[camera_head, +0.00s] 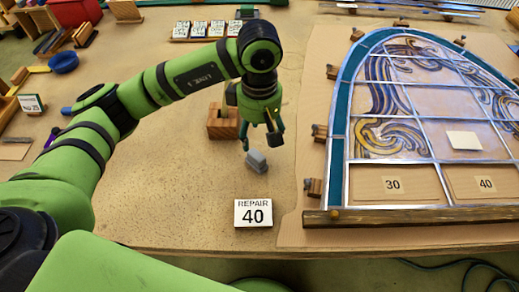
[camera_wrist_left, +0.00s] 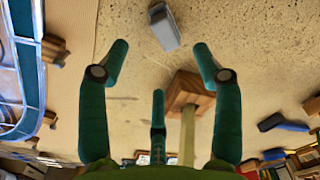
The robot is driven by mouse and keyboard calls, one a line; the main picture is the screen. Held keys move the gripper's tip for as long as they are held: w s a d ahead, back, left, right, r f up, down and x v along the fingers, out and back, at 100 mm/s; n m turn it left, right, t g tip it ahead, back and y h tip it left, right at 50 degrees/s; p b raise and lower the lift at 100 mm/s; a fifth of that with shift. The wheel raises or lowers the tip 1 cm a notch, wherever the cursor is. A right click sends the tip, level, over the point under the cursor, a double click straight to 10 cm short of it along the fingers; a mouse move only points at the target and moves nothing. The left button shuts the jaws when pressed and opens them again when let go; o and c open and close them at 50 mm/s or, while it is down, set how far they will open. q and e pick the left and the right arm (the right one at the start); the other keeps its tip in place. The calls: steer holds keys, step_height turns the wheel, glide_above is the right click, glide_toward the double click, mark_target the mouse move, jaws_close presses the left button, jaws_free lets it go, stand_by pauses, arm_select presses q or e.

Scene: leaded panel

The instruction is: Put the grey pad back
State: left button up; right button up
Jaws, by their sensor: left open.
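The grey pad (camera_head: 257,160) is a small block lying on the bench, left of the leaded panel (camera_head: 338,120). It also shows in the left wrist view (camera_wrist_left: 164,27), at the top. My left gripper (camera_head: 261,138) is open and empty just above the pad and to its far side. Its teal fingers are spread in the left wrist view (camera_wrist_left: 160,52), with the pad beyond the fingertips. A brown wooden block (camera_head: 222,127) stands behind and left of the pad. A pale stick shows by this block in the left wrist view (camera_wrist_left: 186,92). My right gripper is not in view.
A sign reading REPAIR 40 (camera_head: 253,213) is in front of the pad. Small wooden blocks (camera_head: 314,187) line the panel's left edge. Numbered cards (camera_head: 208,30) stand at the back.

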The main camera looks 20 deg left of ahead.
arm_select(q)
step_height(320, 180, up, 3)
steer(key=shift+b, duration=0.3)
